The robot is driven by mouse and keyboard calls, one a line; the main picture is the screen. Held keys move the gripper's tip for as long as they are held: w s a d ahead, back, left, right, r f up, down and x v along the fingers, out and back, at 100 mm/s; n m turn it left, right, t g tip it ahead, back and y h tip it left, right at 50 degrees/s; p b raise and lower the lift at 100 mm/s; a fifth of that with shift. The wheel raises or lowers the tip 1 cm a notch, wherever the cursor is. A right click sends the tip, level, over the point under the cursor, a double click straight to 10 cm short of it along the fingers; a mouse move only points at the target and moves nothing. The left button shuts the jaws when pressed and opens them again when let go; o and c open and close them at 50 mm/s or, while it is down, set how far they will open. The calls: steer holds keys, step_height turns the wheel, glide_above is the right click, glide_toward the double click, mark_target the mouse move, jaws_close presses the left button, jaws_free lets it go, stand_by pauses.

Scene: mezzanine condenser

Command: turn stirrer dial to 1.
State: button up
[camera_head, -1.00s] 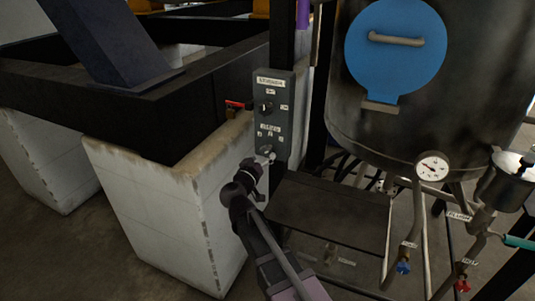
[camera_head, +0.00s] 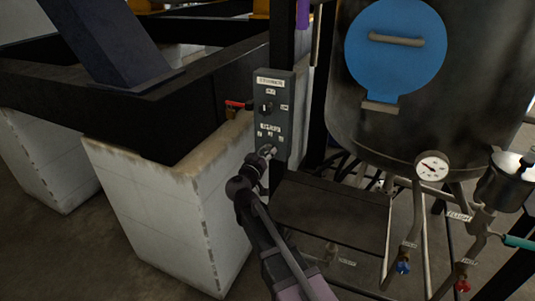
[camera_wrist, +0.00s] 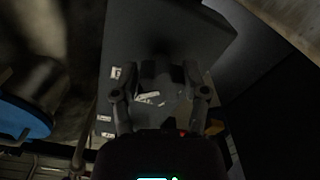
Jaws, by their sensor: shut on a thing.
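The stirrer control box (camera_head: 271,118) is a grey panel on a dark post, left of the tank. Its upper switch (camera_head: 267,107) is a dark knob with small labels around it. The lower dial is at the gripper's tip and mostly hidden behind the fingers, so its pointer cannot be read. My gripper (camera_head: 267,152) is shut on the stirrer dial from the front and below. In the wrist view the two fingers of my gripper (camera_wrist: 160,95) straddle the panel's labels, and the panel (camera_wrist: 165,35) fills the upper middle.
A red-handled valve (camera_head: 236,104) sits just left of the box, above a white block (camera_head: 165,205). The dark tank with a blue hatch (camera_head: 396,45) and a gauge (camera_head: 432,166) stands right. A dark step (camera_head: 330,212) lies below the box.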

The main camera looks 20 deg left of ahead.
steer(key=shift+d, duration=0.15)
steer(key=n, duration=0.4)
steer(key=shift+r, duration=0.1)
steer(key=n, duration=0.5)
steer(key=shift+r+n, duration=0.1)
steer(key=shift+n, duration=0.3)
steer(key=n, duration=0.5)
steer(key=shift+r+n+p, duration=0.15)
steer(key=shift+n+p, duration=0.15)
steer(key=shift+p, duration=0.05)
steer(key=n, duration=0.4)
steer(key=shift+r+n, duration=0.1)
steer(key=shift+n, duration=0.2)
